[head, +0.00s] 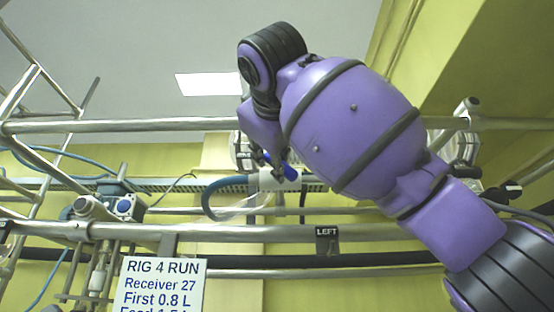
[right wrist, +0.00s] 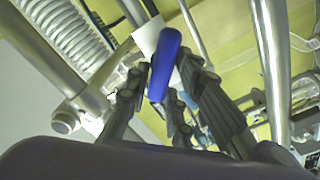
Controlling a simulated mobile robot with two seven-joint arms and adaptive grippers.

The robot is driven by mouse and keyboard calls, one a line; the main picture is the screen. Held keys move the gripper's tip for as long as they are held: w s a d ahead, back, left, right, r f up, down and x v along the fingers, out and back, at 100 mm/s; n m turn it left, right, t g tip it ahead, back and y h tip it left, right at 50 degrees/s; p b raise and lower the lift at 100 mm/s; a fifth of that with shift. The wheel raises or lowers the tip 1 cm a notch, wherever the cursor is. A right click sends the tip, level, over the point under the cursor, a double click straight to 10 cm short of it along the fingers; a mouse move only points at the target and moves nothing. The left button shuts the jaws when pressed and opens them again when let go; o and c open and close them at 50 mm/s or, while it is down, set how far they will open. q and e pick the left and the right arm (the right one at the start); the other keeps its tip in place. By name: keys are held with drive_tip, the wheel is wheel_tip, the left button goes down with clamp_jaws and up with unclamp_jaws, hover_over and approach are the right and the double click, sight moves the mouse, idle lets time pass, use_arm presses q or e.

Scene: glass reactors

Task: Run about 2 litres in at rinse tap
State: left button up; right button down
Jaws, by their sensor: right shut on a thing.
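A blue tap handle (head: 290,172) shows beside a white valve body (head: 266,182) on the rig, in the middle of the head view. A blue hose (head: 212,195) curves into the valve's left side. My right gripper (head: 272,160), on the purple arm from the right, is at the handle and partly hidden by its own arm. In the right wrist view the gripper's dark fingers (right wrist: 160,98) are closed around the blue handle (right wrist: 164,62), with a white part (right wrist: 148,36) behind it. My left gripper is not in view.
Steel rails (head: 100,126) cross in front and behind. A sign (head: 163,285) reads "RIG 4 RUN, Receiver 27, First 0.8 L", with its lower line cut off. A "LEFT" tag (head: 327,233) hangs on the lower rail. In the right wrist view a ribbed hose (right wrist: 68,30) and pipes stand close.

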drive_tip(key=shift+f+n, duration=0.1)
drive_tip(key=shift+n, duration=0.5)
drive_tip(key=shift+a, duration=0.1)
drive_tip(key=c, duration=1.6)
unclamp_jaws()
drive_tip(key=shift+c, duration=0.2)
drive_tip(key=shift+s, duration=0.1)
drive_tip(key=s, duration=1.2)
